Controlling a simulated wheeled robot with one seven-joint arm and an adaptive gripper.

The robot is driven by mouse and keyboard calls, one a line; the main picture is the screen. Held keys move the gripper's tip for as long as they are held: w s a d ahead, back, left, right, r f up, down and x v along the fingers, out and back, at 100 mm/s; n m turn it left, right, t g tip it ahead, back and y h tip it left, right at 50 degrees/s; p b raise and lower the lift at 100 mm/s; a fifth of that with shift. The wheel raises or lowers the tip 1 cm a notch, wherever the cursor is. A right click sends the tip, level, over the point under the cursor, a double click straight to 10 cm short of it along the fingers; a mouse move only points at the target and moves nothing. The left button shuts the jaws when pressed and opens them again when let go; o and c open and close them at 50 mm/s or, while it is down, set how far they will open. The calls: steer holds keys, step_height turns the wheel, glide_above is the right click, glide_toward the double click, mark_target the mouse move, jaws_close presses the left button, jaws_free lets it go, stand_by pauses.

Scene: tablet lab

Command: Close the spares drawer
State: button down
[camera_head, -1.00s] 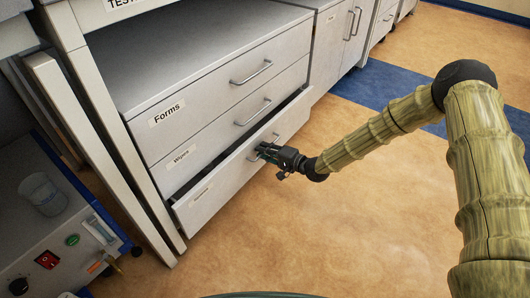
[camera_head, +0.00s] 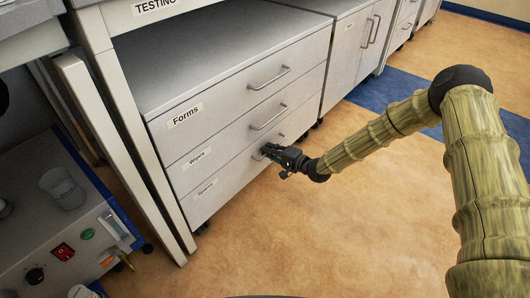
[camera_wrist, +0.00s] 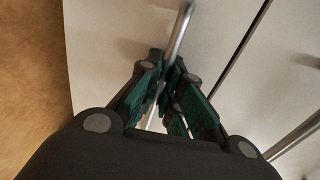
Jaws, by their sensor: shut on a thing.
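The spares drawer (camera_head: 223,181) is the lowest of three in the grey cabinet in the head view; its small label is hard to read. Its front now looks level with the drawers above, with no open gap showing. My gripper (camera_head: 268,151) is at its bar handle. In the wrist view my gripper (camera_wrist: 166,88) is shut on the handle (camera_wrist: 180,32), a metal bar running between the green-padded fingers. Part of the bar is hidden by the fingers.
The Forms drawer (camera_head: 230,99) and the Wipes drawer (camera_head: 226,138) above are shut. A table leg (camera_head: 128,150) stands left of the cabinet. At the left is a bench unit with a beaker (camera_head: 63,188) and a red switch (camera_head: 63,252). The floor (camera_head: 300,235) in front is clear.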

steer(key=shift+w+a+r, duration=0.1)
steer(key=shift+w, duration=0.05)
steer(key=c, duration=1.9)
jaws_free()
steer(key=shift+a, duration=0.1)
steer(key=shift+o, duration=0.2)
steer(key=v, duration=1.2)
